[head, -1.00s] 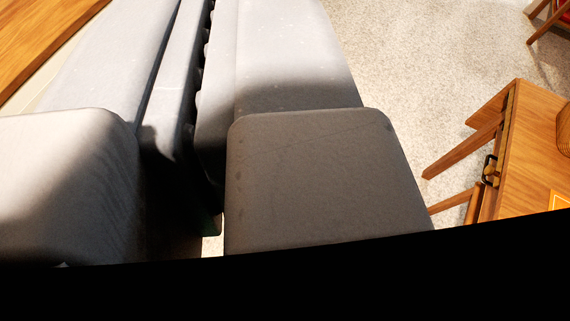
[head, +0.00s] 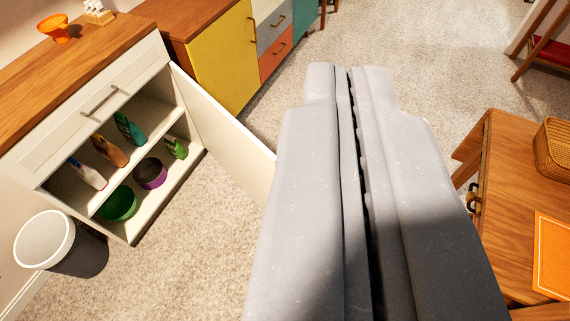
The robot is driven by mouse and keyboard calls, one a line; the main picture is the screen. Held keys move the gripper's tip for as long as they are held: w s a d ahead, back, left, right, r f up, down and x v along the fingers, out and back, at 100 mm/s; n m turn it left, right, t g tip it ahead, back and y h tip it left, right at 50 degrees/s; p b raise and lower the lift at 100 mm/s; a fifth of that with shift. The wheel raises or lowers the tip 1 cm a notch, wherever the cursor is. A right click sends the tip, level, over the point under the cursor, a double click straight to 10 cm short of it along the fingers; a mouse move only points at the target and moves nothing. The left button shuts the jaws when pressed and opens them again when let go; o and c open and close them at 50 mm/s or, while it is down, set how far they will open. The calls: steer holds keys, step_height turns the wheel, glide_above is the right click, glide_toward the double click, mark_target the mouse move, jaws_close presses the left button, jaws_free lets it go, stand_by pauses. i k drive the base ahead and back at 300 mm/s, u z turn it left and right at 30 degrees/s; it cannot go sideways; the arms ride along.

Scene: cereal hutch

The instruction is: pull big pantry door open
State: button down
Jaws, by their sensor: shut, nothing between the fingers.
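My gripper (head: 347,72) is large and grey in the middle and right of the head view, with its two fingers closed together and nothing between them. A white door (head: 222,132) stands open on a low white cabinet (head: 93,103); its right end meets the gripper's outline, and I cannot tell whether they touch. A yellow door (head: 214,58) with a brass handle (head: 251,31) is shut behind it. I cannot tell which of these, if any, is the big pantry door. My gripper's tips point past the doors over the carpet.
The cabinet shelves hold bottles (head: 130,128), a green bowl (head: 118,203) and a purple pot (head: 150,173). A white-rimmed bin (head: 44,240) stands at lower left. A wooden table (head: 505,190) with a basket (head: 556,148) is at right. Carpet (head: 185,255) lies clear between.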

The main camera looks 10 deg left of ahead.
mark_target(251, 162)
steer(key=z, duration=0.05)
steer(key=i, duration=1)
steer(key=u, duration=0.05)
